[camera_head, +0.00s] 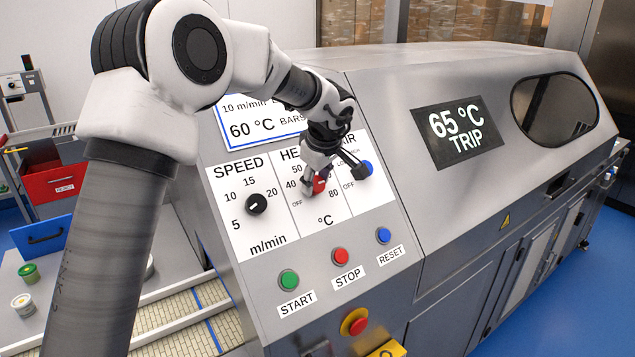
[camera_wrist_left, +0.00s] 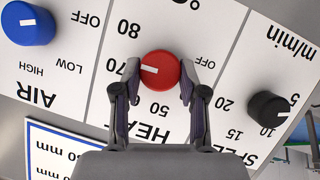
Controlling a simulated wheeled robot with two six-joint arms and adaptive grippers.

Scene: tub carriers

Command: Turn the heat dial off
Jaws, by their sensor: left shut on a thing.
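The heat dial is a red round knob on the white HEAT panel; it shows in the head view (camera_head: 320,184) and in the left wrist view (camera_wrist_left: 161,69). Its white pointer mark points toward the 70 label in the left wrist view, on the side away from OFF. My left gripper (camera_head: 316,181) reaches down to the panel, and in the left wrist view (camera_wrist_left: 160,82) its two fingers stand on either side of the dial, shut on it. The fingers partly hide the dial and its scale in the head view. My right gripper is not in view.
The black speed dial (camera_head: 256,204) and blue air dial (camera_head: 362,170) flank the heat dial closely. Below are the green start (camera_head: 289,280), red stop (camera_head: 340,257) and blue reset (camera_head: 383,235) buttons. A display (camera_head: 458,136) reads 65 °C TRIP.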

